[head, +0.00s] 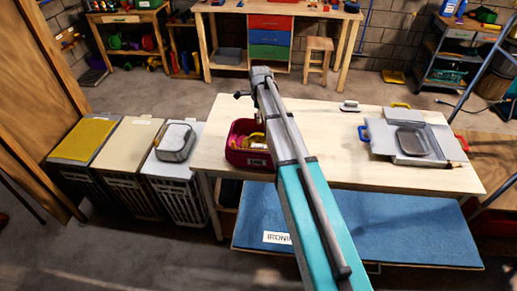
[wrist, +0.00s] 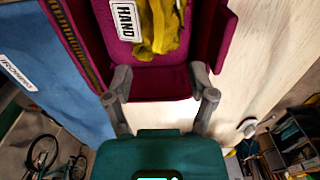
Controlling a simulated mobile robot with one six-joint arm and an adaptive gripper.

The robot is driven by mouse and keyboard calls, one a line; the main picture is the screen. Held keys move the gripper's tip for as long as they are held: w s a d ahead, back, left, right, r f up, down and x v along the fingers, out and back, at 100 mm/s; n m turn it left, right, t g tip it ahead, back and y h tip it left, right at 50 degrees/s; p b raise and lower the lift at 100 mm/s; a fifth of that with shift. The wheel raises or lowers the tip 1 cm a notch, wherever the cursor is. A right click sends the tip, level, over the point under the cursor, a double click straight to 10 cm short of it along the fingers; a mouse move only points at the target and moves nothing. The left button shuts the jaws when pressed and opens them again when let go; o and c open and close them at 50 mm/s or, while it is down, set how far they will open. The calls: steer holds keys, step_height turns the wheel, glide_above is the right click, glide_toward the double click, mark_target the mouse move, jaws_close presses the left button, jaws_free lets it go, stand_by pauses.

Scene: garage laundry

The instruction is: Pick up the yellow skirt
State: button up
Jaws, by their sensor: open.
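A yellow cloth (wrist: 158,25), which looks like the skirt, lies crumpled in a magenta basket (wrist: 165,82) with a white HAND label. In the head view, the basket (head: 234,156) stands on the light wooden table, and a bit of the yellow cloth (head: 257,138) shows beside my arm. My gripper (wrist: 160,72) is open with nothing between its fingers. Its fingers are spread at the near wall of the basket in the wrist view, apart from the cloth. I cannot tell whether they touch the wall. My arm hides part of the basket in the head view.
The wooden table (head: 330,130) also bears a grey board (head: 408,135) with a grey tray (head: 412,141) at the right. Several hampers stand at the left, one with a yellow top (head: 85,138). A blue ironing surface (head: 390,232) lies in front, below table height.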

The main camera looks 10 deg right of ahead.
mark_target(260, 131)
steer(key=shift+f+b, duration=2.55)
steer(key=shift+f, duration=0.3)
steer(key=shift+d+f+b, duration=0.1)
steer(key=shift+f+b, duration=2.5)
steer(key=shift+s, duration=0.1)
jaws_close()
